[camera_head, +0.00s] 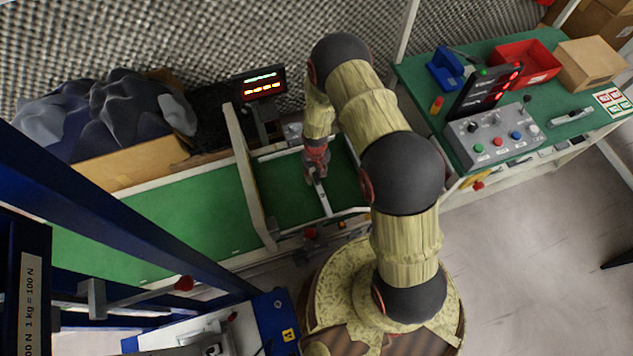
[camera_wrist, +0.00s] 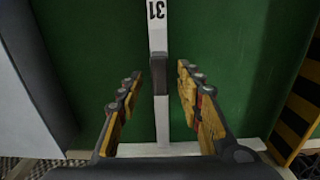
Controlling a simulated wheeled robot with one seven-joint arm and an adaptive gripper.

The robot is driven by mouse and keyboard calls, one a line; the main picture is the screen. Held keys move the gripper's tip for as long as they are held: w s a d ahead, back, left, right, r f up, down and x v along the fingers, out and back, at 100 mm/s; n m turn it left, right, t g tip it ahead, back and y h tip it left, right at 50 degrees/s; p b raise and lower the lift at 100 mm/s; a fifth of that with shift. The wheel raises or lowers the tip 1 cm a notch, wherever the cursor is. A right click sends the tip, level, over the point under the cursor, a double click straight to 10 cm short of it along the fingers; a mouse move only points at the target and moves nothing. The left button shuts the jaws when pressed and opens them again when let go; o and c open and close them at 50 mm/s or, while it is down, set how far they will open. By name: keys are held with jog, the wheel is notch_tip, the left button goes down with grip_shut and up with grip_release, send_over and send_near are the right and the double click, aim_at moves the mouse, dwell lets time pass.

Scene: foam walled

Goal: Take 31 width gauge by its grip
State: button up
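The 31 width gauge is a white bar marked "31" (camera_wrist: 157,25), running up the middle of the wrist view with a dark grip (camera_wrist: 159,76) on it. In the head view the pale bar (camera_head: 323,199) lies over the green surface, partly hidden by my gripper (camera_head: 315,177). In the wrist view my gripper (camera_wrist: 160,76) is open, with one yellow finger on each side of the bar. The dark grip shows between the fingertips, with green visible on both sides of it. I see no contact.
A white wall (camera_head: 250,175) stands left of the gauge on the green belt (camera_head: 175,220). A yellow-and-black striped edge (camera_wrist: 300,110) is at right in the wrist view. A lit display (camera_head: 262,84) stands behind. A control box (camera_head: 493,133) sits on the right bench.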

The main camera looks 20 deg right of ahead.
jog(key=shift+c, duration=0.7)
jog(key=c, duration=0.7)
grip_shut()
